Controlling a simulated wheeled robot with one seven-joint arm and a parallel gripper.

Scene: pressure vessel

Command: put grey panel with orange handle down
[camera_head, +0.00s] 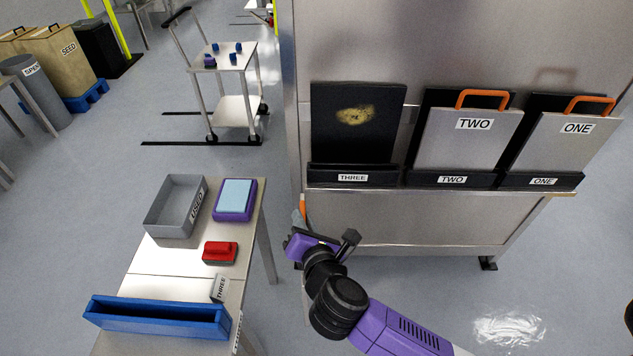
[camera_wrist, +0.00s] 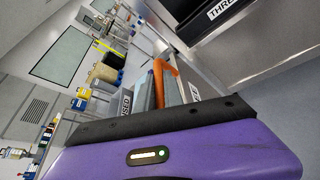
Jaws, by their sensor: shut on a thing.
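My gripper (camera_head: 322,240) is shut between the table and the steel cabinet. An orange handle (camera_head: 303,207) shows at it in the head view, and also just beyond the dark edge of my gripper in the wrist view (camera_wrist: 166,78). The grey panel with this handle is mostly hidden; I cannot tell its tilt. Two grey panels, TWO (camera_head: 462,140) and ONE (camera_head: 562,143), stand in their labelled holders. The holder labelled THREE (camera_head: 337,175) has no grey panel, only a dark backing (camera_head: 350,130) with a yellowish patch.
On the steel table (camera_head: 155,262) are a grey USED bin (camera_head: 168,222), a purple tray with a light blue pad (camera_head: 235,197), a red block (camera_head: 220,252), a grey piece labelled THREE (camera_head: 220,288) and a blue rack (camera_head: 155,316). A trolley (camera_head: 232,62) stands behind.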

